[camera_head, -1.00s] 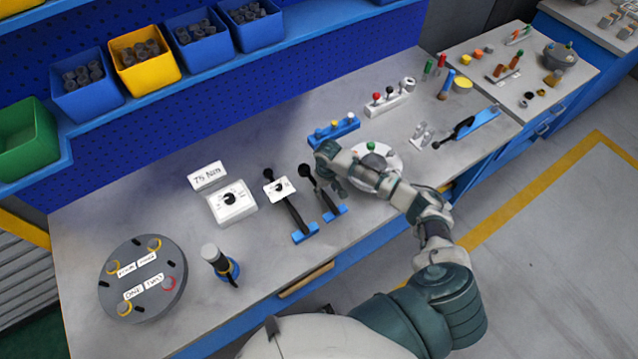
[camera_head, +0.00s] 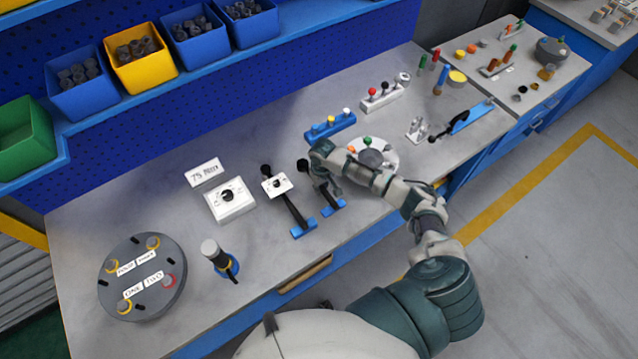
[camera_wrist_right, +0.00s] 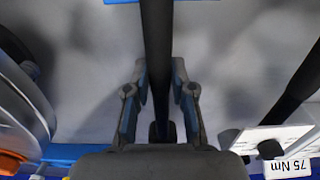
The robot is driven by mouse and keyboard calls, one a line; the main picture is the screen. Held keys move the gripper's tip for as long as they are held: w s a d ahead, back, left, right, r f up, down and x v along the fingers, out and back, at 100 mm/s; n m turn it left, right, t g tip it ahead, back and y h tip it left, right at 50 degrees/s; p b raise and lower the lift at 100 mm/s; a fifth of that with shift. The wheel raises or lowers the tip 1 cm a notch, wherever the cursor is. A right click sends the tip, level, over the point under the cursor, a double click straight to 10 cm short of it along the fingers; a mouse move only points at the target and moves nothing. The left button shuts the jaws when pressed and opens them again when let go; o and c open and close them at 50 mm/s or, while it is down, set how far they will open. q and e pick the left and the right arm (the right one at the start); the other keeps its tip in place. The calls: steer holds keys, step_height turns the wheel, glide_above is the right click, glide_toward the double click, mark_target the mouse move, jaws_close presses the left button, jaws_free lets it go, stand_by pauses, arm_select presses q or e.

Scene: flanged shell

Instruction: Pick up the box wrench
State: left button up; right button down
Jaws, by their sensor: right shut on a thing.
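The box wrench (camera_head: 325,191) is a dark bar resting at its near end on a small blue holder at the bench's front. It also shows as a dark bar (camera_wrist_right: 157,45) running up the middle of the right wrist view. My right gripper (camera_head: 318,178) is over its far part, near the black end. In the right wrist view my right gripper's two fingers (camera_wrist_right: 158,100) stand on either side of the bar and are shut on it. The palm hides part of the bar. My left gripper is not in view.
A similar tool with a white label (camera_head: 278,184) lies close on the left. A round white fixture (camera_head: 385,153) stands close on the right, and a blue rack (camera_head: 330,127) behind. A white dial box (camera_head: 230,200) is further left. Bench space behind the tools is clear.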

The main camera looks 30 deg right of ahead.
steer(key=shift+s+a+r, duration=0.1)
steer(key=shift+a+r, duration=0.05)
steer(key=r, duration=0.2)
steer(key=shift+s+r, duration=0.25)
steer(key=shift+r, duration=0.15)
steer(key=s+d, duration=0.2)
steer(key=s, duration=0.2)
steer(key=s+d+r, duration=0.1)
steer(key=s+d, duration=0.1)
steer(key=s, duration=0.2)
steer(key=s+d, duration=0.2)
steer(key=s, duration=0.3)
steer(key=shift+s+d+r, duration=0.1)
steer(key=shift+d+r, duration=0.15)
steer(key=shift+d, duration=0.1)
steer(key=shift+s+r, duration=0.1)
steer(key=shift+s, duration=0.2)
steer(key=shift+a, duration=0.1)
steer(key=c, duration=1.6)
jaws_free()
jaws_close()
steer(key=shift+d, duration=0.2)
